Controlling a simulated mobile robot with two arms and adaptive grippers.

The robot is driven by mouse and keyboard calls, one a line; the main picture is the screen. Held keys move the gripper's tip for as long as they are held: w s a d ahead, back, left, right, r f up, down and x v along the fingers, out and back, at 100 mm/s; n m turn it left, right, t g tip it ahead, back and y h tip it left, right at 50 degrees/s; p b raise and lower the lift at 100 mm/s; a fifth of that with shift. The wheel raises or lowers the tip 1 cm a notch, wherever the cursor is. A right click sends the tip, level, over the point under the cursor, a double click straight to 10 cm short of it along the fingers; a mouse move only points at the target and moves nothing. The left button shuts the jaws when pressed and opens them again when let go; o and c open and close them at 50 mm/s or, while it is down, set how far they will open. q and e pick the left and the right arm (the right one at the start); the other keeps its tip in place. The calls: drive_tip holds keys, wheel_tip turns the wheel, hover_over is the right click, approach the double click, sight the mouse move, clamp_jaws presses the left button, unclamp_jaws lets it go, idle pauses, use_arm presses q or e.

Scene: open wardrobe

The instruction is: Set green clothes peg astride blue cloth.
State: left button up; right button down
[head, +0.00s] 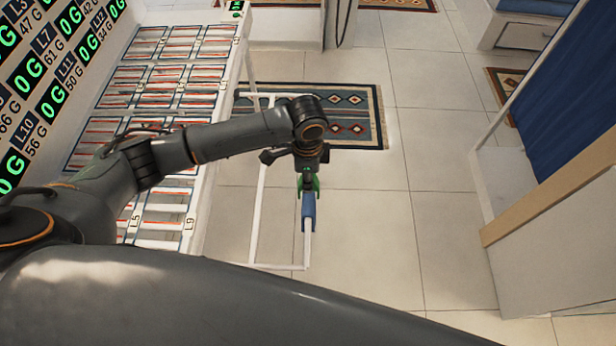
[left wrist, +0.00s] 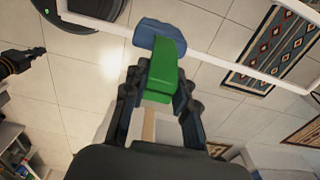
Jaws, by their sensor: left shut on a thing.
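My left gripper (head: 308,178) points down over the white rail and is shut on the green clothes peg (left wrist: 166,68). The blue cloth (head: 308,211) hangs folded over the rail just in front of the gripper. In the left wrist view the peg sticks out from between the fingers, and its far end overlaps the near edge of the blue cloth (left wrist: 150,30). I cannot tell whether the peg's legs straddle the cloth or only stand above it. A dark part at the left edge of that view looks like my right gripper (left wrist: 36,56), small and unclear.
The white rail frame (head: 257,205) stands beside a rack of slatted trays (head: 160,100) with weight displays at left. A patterned rug (head: 365,115) lies behind. A blue curtain (head: 575,90) and a pale panel (head: 560,230) stand at right. The tiled floor between is clear.

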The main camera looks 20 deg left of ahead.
use_arm(q)
wheel_tip(320, 180, down, 2)
drive_tip(key=shift+f+b, duration=0.1)
drive_tip(key=shift+b, duration=0.9)
drive_tip(key=shift+f+b, duration=0.85)
drive_tip(key=shift+f, duration=1.5)
drive_tip(key=o, duration=1)
wheel_tip(320, 180, up, 12)
drive_tip(key=shift+r, duration=0.1)
